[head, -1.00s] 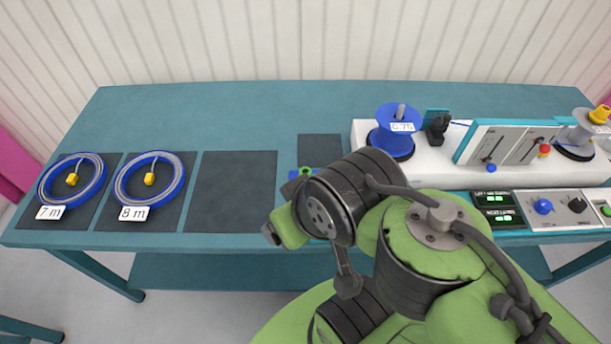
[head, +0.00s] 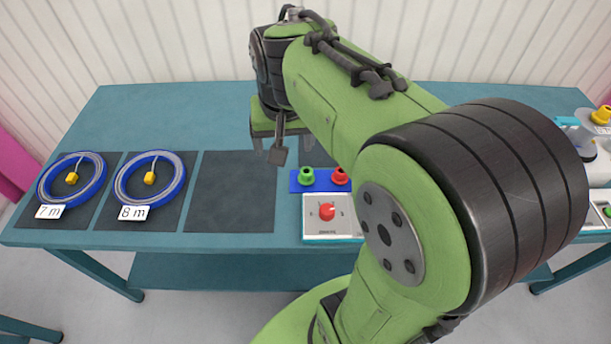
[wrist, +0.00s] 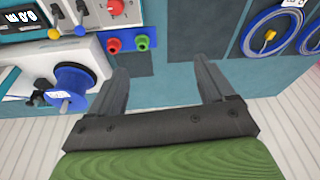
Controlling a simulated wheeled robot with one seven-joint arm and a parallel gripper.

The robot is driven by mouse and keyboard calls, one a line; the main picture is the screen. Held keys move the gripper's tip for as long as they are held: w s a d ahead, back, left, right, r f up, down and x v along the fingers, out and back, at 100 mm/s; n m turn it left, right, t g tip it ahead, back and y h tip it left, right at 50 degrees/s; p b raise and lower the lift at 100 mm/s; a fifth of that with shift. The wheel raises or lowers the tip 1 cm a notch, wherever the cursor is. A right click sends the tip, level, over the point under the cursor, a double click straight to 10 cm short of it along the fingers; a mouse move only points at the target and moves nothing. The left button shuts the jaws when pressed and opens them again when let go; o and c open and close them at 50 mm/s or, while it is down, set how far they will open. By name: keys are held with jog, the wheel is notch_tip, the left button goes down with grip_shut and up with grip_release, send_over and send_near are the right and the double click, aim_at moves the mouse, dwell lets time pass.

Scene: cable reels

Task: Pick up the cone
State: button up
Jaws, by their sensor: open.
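A yellow cone-shaped piece (head: 601,115) sits on the pale reel at the far right edge of the head view; it is the likeliest cone, but it is cut by the frame edge and its shape is not clear. It does not show in the wrist view. My gripper (head: 284,148) is open and empty, above the back middle of the table, far to the left of that piece. In the wrist view my gripper (wrist: 162,80) has its fingers spread with nothing between them.
A blue strip (head: 320,182) carries a green (head: 306,176) and a red fitting (head: 340,176). A knob box (head: 328,217) stands in front. Two blue cable coils (head: 72,180) (head: 150,180) lie left on dark mats; another mat (head: 232,190) is bare. A blue reel (wrist: 75,85) shows in the wrist view.

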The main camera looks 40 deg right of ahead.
jog(key=w+d+f+m+g, duration=0.2)
jog(key=w+d+f+m, duration=0.1)
jog(key=w+d+f, duration=0.35)
jog(key=m+y, duration=0.1)
jog(key=m, duration=0.2)
send_over(306, 170)
notch_tip(306, 170, down, 6)
jog(key=f, duration=0.1)
jog(key=shift+g, duration=0.4)
jog(key=f+b, duration=0.1)
jog(key=f, duration=0.4)
jog(key=f+b, duration=0.1)
jog(key=f, duration=0.4)
jog(key=f+b, duration=0.1)
jog(key=f, duration=0.4)
jog(key=shift+s+a+f+b, duration=0.2)
jog(key=shift+s+f+b, duration=0.1)
jog(key=shift+s+b, duration=0.1)
jog(key=shift+r, duration=0.1)
jog(key=c, duration=1.1)
jog(key=shift+r, duration=0.1)
notch_tip(306, 170, up, 10)
jog(key=shift+f+p, duration=0.1)
jog(key=shift+p, duration=0.95)
